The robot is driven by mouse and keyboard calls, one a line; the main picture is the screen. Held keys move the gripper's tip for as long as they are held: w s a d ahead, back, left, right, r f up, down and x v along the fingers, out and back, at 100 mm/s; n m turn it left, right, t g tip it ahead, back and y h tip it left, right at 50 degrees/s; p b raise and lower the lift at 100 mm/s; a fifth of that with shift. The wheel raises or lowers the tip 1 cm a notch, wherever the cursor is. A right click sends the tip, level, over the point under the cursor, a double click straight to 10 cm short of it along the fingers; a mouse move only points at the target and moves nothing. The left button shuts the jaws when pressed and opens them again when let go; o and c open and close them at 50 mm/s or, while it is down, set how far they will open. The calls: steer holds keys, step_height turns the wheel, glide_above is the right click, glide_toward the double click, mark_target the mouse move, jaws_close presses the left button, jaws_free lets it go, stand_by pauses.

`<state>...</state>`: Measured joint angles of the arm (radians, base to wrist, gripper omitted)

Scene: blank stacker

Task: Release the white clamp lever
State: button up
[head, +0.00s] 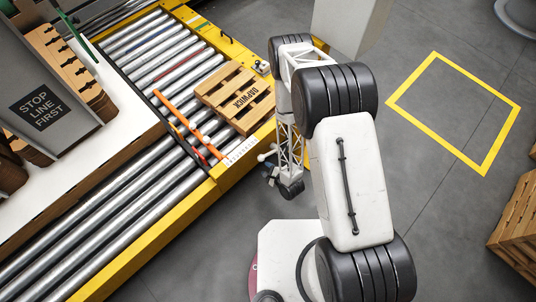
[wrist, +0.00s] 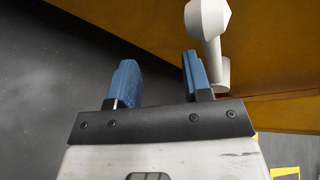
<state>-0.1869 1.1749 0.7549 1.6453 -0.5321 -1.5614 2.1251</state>
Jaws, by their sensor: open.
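The white clamp lever (wrist: 212,45) shows at the upper right of the wrist view, with a faceted knob on a short stem. It stands against the yellow side of the conveyor. My gripper (wrist: 156,75) has two blue fingers spread apart with nothing between them. The lever is just beyond and to the right of the right finger, outside the gap. I cannot tell whether they touch. In the head view my gripper (head: 270,172) is small beside the conveyor's near side, and a small pale knob, likely the lever (head: 262,157), shows by it. My arm partly blocks that area.
The yellow-framed roller conveyor (head: 239,161) runs diagonally at left. A wooden pallet (head: 236,97) lies on its rollers, beside orange bars (head: 186,124). A grey panel with a stop-line sign (head: 42,107) stands at upper left. Grey floor at right is open, with a yellow-outlined square (head: 455,111).

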mark_target(268, 154)
steer(key=shift+w+d+r+m+t+h, duration=0.1)
steer(key=shift+w+d+m+t+h, duration=0.2)
steer(key=shift+d+t, duration=0.55)
steer(key=shift+w+d+r+m+t+h, duration=0.15)
steer(key=shift+d+m+t+h, duration=0.15)
steer(key=shift+t, duration=1.05)
steer(key=shift+w+d+r+m+t+h, duration=0.15)
steer(key=shift+d+t+h, duration=0.4)
steer(key=shift+t, duration=0.55)
steer(key=shift+w, duration=0.1)
steer(key=shift+x, duration=3.75)
jaws_close()
